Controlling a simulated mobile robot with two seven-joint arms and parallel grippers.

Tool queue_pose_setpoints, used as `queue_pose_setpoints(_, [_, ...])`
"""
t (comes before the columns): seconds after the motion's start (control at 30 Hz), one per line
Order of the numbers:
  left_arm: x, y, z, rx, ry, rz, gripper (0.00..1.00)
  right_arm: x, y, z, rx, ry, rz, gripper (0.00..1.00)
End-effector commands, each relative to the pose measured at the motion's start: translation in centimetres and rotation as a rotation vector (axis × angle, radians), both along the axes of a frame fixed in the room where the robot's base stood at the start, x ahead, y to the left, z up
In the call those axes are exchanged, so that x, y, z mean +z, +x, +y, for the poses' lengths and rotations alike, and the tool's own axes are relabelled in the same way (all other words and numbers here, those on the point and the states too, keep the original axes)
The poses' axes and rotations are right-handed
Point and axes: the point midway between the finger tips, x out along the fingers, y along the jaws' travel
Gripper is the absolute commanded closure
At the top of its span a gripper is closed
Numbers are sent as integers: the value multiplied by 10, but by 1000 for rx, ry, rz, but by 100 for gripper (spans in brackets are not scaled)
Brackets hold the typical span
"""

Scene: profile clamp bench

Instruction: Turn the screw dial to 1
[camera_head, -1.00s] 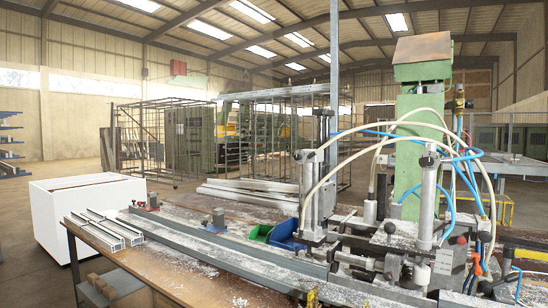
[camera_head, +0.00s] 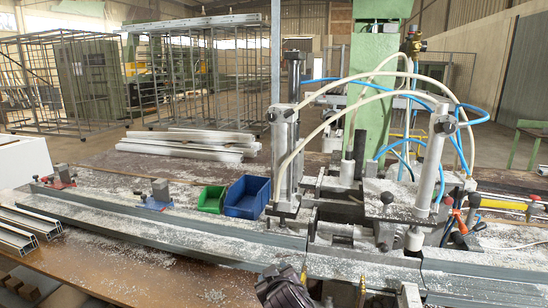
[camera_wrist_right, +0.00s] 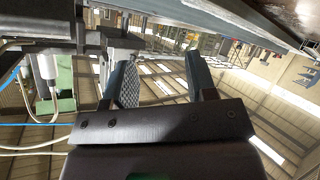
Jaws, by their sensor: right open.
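I cannot pick out a screw dial with readable marks in either view. The clamp machine (camera_head: 425,175), with upright metal cylinders and hoses, stands at the right of the bench in the head view. A dark part at the bottom of the head view, at the bench's front edge, looks like my right gripper (camera_head: 285,288); its fingers are not clear there. In the right wrist view my right gripper (camera_wrist_right: 160,68) is open, with two dark fingers apart and nothing between them. That view is upside down, with the bench at the top. My left gripper is not in view.
A long metal rail (camera_head: 190,226) covered in chips runs along the bench. A blue bin (camera_head: 247,198) and a green bin (camera_head: 212,199) stand behind it. A green column (camera_head: 374,85) and looping hoses rise behind the clamps. Metal profiles (camera_head: 20,235) lie at the left.

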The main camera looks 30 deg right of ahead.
Motion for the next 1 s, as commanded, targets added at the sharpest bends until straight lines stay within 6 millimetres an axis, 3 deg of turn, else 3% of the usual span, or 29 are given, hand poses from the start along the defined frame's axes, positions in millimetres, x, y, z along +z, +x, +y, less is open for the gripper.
queue_pose_setpoints(0.03, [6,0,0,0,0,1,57,35,19,-2,-29,-19,-44,48])
queue_pose_setpoints(0.2, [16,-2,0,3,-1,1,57,130,61,-11,-153,-70,-169,48])
queue_pose_setpoints(0.4, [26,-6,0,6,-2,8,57,244,88,-18,-310,-88,-321,48])
queue_pose_setpoints(0.5, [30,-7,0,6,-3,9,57,290,92,-19,-375,-86,-385,48])
queue_pose_setpoints(0.6, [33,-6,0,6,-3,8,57,322,94,-20,-424,-78,-431,48])
queue_pose_setpoints(0.7, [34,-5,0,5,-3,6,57,341,93,-21,-456,-73,-459,48])
queue_pose_setpoints(1.0, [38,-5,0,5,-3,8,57,350,106,-38,-475,-74,-472,48])
